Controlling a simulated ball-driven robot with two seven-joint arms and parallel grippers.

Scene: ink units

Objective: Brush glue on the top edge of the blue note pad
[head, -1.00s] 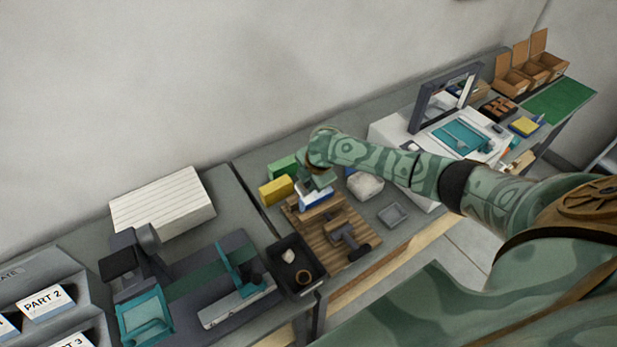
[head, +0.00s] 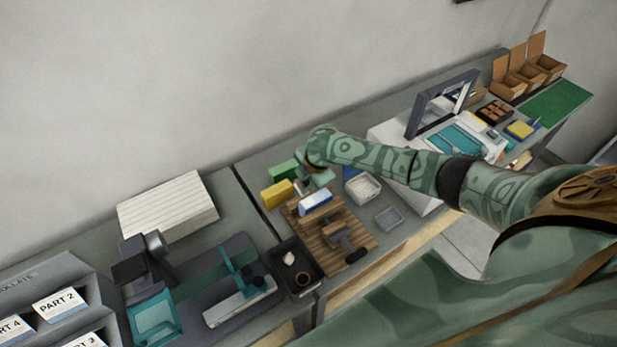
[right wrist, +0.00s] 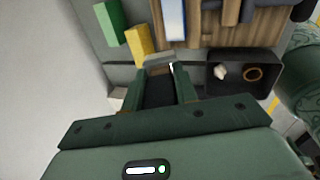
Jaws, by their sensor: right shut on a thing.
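The blue note pad (head: 315,203) lies on the slatted wooden board (head: 355,230), its pale face up and a blue side showing. It also shows at the top of the right wrist view (right wrist: 174,20). My right gripper (head: 303,186) is at the pad's far side, partly hidden by my own arm. In the right wrist view its fingers (right wrist: 163,85) are shut on a small, dark, grey-tipped thing (right wrist: 159,61), probably the glue brush. The tip appears apart from the pad. A white square tub (head: 363,188) stands right of the board. My left gripper is out of view.
Yellow (head: 277,194) and green (head: 284,170) blocks stand left of the board. A dark tray (head: 296,268) holds a pale lump and a ring. A brown-handled clamp (head: 342,239) is on the board. A small grey tray (head: 389,218) lies to the right.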

